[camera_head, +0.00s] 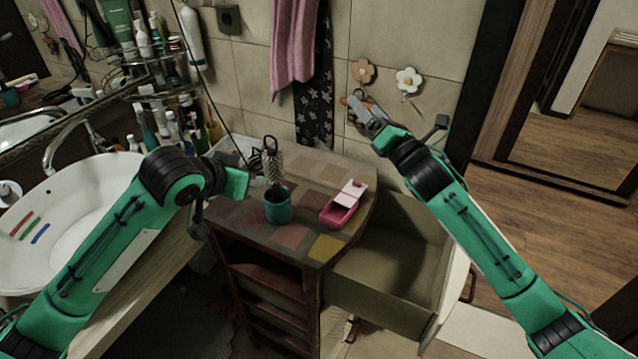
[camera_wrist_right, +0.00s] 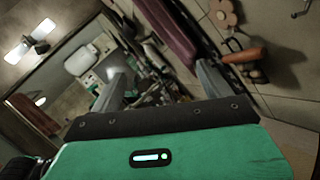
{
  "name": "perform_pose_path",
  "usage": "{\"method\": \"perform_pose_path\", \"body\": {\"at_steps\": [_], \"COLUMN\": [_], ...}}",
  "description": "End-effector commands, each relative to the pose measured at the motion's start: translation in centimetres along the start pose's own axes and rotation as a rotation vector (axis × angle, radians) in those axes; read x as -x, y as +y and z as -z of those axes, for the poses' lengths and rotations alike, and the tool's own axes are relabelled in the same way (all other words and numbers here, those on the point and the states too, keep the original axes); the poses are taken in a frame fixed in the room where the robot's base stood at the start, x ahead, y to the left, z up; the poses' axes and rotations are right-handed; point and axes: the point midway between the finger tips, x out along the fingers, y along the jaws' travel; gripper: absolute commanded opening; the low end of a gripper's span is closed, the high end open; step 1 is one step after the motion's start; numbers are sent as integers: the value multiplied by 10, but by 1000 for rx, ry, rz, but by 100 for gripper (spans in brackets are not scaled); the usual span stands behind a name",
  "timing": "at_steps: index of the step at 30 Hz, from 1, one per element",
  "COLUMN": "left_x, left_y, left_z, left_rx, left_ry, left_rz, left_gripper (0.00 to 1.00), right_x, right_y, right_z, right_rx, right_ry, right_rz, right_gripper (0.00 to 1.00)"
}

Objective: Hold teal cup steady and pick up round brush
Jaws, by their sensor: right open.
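The teal cup (camera_head: 278,209) stands upright on the tiled top of a small cabinet, in the middle of the head view. The round brush (camera_head: 272,165), pale and bristly with a dark loop on top, stands upright with its lower end in the cup. My left arm reaches in from the left and ends close to the left of the cup and brush; its fingers cannot be made out. My right gripper (camera_head: 364,110) is raised near the wall, up and right of the cup, apart from it. In the right wrist view the gripper (camera_wrist_right: 163,85) is open and empty.
A pink box (camera_head: 342,211) sits right of the cup on the cabinet top (camera_head: 325,247). An open drawer (camera_head: 385,265) juts out at right. An orange-handled item (camera_wrist_right: 242,55) hangs by flower hooks (camera_head: 408,80). A sink (camera_head: 70,215) and crowded bottles are at left.

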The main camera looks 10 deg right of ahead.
Motion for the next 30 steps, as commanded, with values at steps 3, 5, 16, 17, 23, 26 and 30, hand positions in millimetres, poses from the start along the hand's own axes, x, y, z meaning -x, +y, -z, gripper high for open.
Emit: {"method": "perform_pose_path", "body": {"at_steps": [3,5,16,17,23,26,30], "left_x": [0,0,0,0,0,0,0], "left_y": [0,0,0,0,0,0,0], "left_z": [0,0,0,0,0,0,0], "left_rx": [0,0,0,0,0,0,0], "left_ry": [0,0,0,0,0,0,0], "left_rz": [0,0,0,0,0,0,0], "left_gripper": [36,36,36,36,36,36,36], "right_x": [24,37,113,116,117,104,79], "right_y": [2,6,34,35,39,40,40], "right_z": [72,105,238,243,256,260,269], "right_rx": [138,208,503,513,543,542,541], "right_ry": [100,146,332,338,351,350,349], "right_rz": [-3,-12,-107,-112,-126,-127,-125], "right_gripper": [81,81,81,81,81,81,81]}}
